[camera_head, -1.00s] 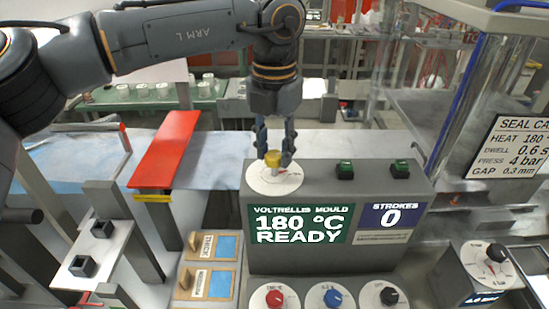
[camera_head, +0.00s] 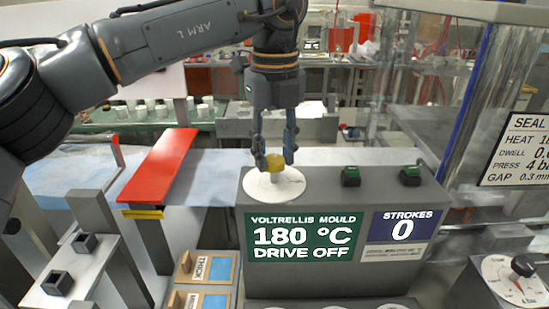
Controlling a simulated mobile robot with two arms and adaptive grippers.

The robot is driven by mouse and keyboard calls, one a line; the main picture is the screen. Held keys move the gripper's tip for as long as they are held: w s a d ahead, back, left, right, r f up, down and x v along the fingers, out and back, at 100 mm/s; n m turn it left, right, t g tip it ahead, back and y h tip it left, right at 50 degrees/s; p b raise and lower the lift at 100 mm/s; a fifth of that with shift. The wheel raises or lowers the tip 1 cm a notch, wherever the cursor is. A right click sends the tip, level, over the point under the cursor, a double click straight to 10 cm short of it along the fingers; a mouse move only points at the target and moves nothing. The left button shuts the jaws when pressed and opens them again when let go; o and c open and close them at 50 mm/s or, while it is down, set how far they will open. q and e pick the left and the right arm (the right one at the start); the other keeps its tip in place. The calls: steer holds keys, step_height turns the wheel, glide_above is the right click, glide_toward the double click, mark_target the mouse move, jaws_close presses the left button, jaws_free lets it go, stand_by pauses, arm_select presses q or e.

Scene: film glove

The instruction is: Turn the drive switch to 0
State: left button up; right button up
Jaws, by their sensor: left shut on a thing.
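The dial's marks are too small to read. The green display (camera_head: 303,237) on the box's front reads "VOLTRELLIS MOULD 180 °C DRIVE OFF". The purple display (camera_head: 403,226) reads "STROKES 0". My right gripper is not in view.
Two green buttons (camera_head: 351,176) stand on the box top, right of the dial. A red bar (camera_head: 160,167) lies to the left. A clear-walled machine with a "SEAL" sign (camera_head: 520,148) stands at right. Wooden trays (camera_head: 203,268) sit front left of the box.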

mark_target(274, 158)
arm_select(q)
steer(key=shift+n+b, duration=0.5)
steer(key=shift+n, duration=0.8)
steer(key=shift+r+n, duration=0.1)
steer(key=shift+n, duration=0.2)
steer(key=o, duration=1.2)
steer(key=shift+c, duration=0.2)
step_height(274, 158, up, 12)
